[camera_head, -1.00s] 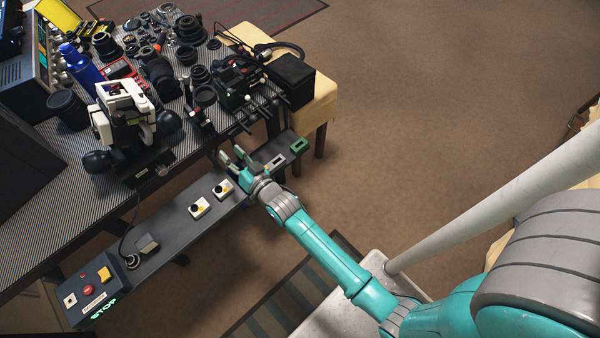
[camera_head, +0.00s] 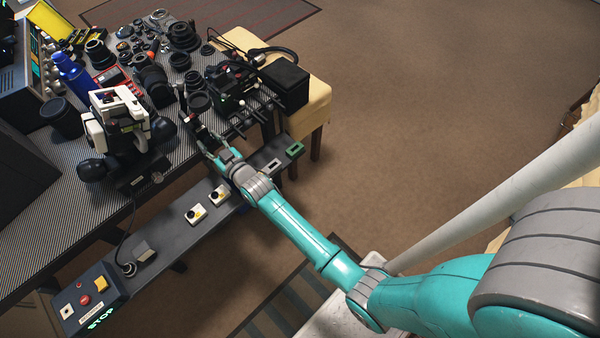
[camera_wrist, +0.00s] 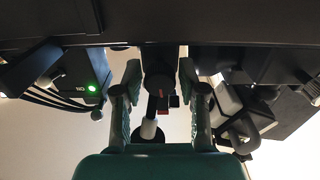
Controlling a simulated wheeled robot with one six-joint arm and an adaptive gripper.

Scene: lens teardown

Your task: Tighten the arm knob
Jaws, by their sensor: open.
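My gripper (camera_head: 193,122) reaches over the front edge of the workbench (camera_head: 60,210), between the white microscope and the black device with rods. In the wrist view my gripper (camera_wrist: 160,105) is open, one finger on each side of a dark upright part (camera_wrist: 157,85) with a small red mark. Gaps show between both fingers and this part. A pale rounded tip (camera_wrist: 148,130) shows below it, between the fingers. I cannot tell for certain which of these is the arm knob. In the head view my gripper covers this spot.
The white microscope (camera_head: 120,120) stands to the left. The black device (camera_head: 232,85) with protruding rods is close on the right; its green light (camera_wrist: 92,88) shows in the wrist view. Lens parts crowd the bench behind. A lower shelf with switches (camera_head: 195,213) runs in front.

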